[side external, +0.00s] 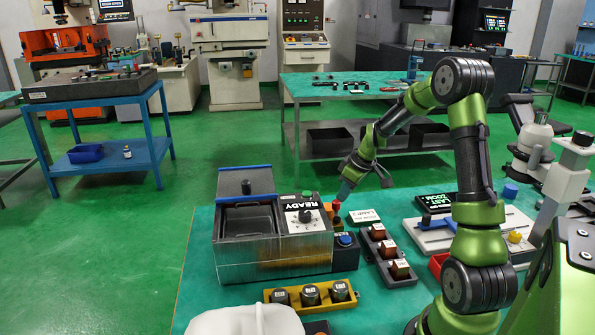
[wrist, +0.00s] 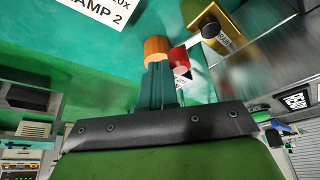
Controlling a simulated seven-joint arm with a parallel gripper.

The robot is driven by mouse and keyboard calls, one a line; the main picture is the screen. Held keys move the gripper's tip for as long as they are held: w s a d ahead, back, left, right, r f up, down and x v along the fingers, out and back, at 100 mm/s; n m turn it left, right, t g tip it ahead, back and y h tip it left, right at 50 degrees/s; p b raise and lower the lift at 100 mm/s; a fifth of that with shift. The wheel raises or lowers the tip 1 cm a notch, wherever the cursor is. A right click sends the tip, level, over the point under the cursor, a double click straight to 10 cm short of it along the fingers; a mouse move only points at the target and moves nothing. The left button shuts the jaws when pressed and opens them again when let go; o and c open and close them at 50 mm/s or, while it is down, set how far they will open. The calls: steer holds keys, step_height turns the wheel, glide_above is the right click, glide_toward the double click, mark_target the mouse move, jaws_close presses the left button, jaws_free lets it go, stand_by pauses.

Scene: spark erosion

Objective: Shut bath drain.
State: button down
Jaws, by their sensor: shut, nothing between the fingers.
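The metal bath (side external: 285,258), with its grey tank and a READY panel (side external: 302,214), stands on the green bench in the side view. A small red part (side external: 337,205) and an orange part (side external: 328,209) are at its right rear side. My gripper (side external: 345,192) is shut and points down just above these parts. In the wrist view its teal fingers (wrist: 158,85) are together, with an orange cylinder (wrist: 156,48) and a red cylinder (wrist: 180,60) at or just beyond their tips. I cannot tell whether they touch. Which part is the drain handle is not clear.
A tray of brown blocks (side external: 388,255) and a yellow holder (side external: 311,294) stand nearby. A blue-button box (side external: 345,250) adjoins the bath. A brass block (wrist: 226,28) shows in the wrist view.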

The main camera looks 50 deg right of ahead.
stand_by(0.7)
steer(key=s+d+r, duration=0.5)
steer(key=r, duration=0.4)
steer(key=shift+s+r, duration=0.15)
steer(key=shift+s, duration=0.2)
steer(key=shift+d, duration=0.1)
